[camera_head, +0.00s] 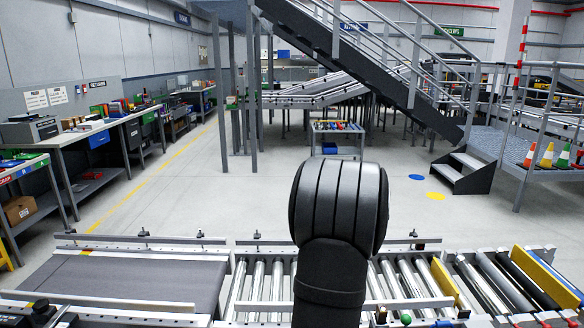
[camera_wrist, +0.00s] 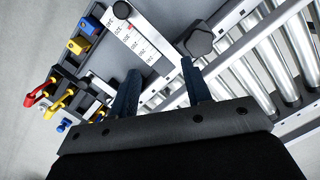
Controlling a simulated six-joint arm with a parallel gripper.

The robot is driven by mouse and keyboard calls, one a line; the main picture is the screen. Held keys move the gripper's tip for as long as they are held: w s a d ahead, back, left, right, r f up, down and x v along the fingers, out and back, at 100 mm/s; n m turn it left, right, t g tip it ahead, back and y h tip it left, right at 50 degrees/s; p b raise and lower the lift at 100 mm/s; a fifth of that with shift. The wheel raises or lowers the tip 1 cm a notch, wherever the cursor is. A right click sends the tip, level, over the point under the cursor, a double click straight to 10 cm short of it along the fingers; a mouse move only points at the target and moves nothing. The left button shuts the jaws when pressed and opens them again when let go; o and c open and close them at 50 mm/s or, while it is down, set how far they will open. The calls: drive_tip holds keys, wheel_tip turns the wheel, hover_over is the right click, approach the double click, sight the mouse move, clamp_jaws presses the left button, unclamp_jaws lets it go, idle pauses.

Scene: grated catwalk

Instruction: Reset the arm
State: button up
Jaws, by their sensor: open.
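My gripper (camera_wrist: 160,69) shows in the wrist view with its two dark fingers apart and nothing between them. It hangs over the edge of the roller conveyor, near a white measuring strip (camera_wrist: 138,36) and a dark knob (camera_wrist: 199,42). In the head view my dark arm rises in front of the conveyor, and its thick rounded joint fills the middle. My gripper is hidden there.
The roller conveyor (camera_head: 405,279) and a grey belt (camera_head: 125,277) cross the front. Blue (camera_wrist: 86,25), yellow (camera_wrist: 77,45) and red (camera_wrist: 36,94) parts sit on a dark holder in the wrist view. Clear floor (camera_head: 240,200), a stair (camera_head: 395,65) and benches (camera_head: 95,136) lie beyond.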

drive_tip(key=w+a+f+n, duration=0.1)
drive_tip(key=f, duration=0.1)
drive_tip(key=w+a+f+t, duration=0.1)
drive_tip(key=a+f, duration=0.1)
drive_tip(key=w+a+f+n+h, duration=0.1)
drive_tip(key=a+f, duration=0.1)
drive_tip(key=shift+w+a+f+n+t, duration=0.1)
drive_tip(key=shift+w+f+n+t, duration=0.05)
drive_tip(key=shift+f+n+t, duration=0.2)
drive_tip(key=c, duration=0.7)
drive_tip(key=d+m, duration=0.1)
drive_tip(key=d, duration=0.1)
drive_tip(key=w+d+m+t, duration=0.1)
drive_tip(key=d, duration=0.2)
drive_tip(key=w+d+m, duration=0.1)
drive_tip(key=d, duration=0.1)
drive_tip(key=shift+d+r+t, duration=0.25)
drive_tip(key=shift+d+t, duration=0.05)
drive_tip(key=shift+t, duration=0.05)
clamp_jaws()
drive_tip(key=m+t+h, duration=0.4)
drive_tip(key=m+h, duration=0.1)
drive_tip(key=m, duration=0.5)
approach(441, 307)
drive_tip(key=x, duration=0.5)
drive_tip(key=shift+s+d+f, duration=0.1)
drive_tip(key=shift+s+f, duration=0.05)
drive_tip(key=shift+f, duration=0.4)
